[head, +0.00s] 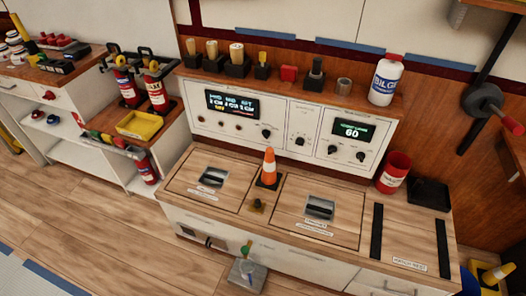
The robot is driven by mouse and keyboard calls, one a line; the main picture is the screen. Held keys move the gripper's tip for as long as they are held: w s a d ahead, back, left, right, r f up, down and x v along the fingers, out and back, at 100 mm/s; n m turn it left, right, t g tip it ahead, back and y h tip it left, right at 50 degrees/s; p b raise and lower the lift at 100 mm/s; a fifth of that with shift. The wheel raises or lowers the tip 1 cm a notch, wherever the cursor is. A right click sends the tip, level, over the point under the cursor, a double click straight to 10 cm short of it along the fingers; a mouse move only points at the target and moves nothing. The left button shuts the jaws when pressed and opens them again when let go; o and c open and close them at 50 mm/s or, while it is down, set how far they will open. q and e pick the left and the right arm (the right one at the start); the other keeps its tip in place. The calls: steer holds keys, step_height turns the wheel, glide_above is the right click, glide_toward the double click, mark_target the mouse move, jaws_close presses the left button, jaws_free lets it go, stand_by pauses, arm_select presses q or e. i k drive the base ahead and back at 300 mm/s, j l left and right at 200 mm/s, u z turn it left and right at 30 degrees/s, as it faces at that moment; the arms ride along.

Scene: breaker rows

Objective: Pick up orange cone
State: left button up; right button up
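An orange cone (269,167) with a white band and a dark square base stands upright on the wooden counter (255,200). It is between two inset panels with dark handles, in front of the white control panel. A small brass-coloured knob (257,206) sits just in front of it. Another cone-like thing, yellow-orange with a pale band (497,273), leans at the bottom right corner, partly cut off. Neither of my grippers shows in the head view.
The control panel (290,125) rises behind the cone, with several small items and a white bottle (386,80) on its shelf. A red can (394,172) and a black tray (429,193) stand at right. Fire extinguishers (157,92) and a yellow tray (140,125) are at left.

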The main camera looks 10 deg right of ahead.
mark_target(268, 179)
steer(key=l+u, duration=0.45)
steer(key=k+l+u, duration=0.1)
steer(key=l+u, duration=0.4)
steer(key=k+l+u, duration=0.2)
steer(key=l+u, duration=0.25)
steer(key=l, duration=0.15)
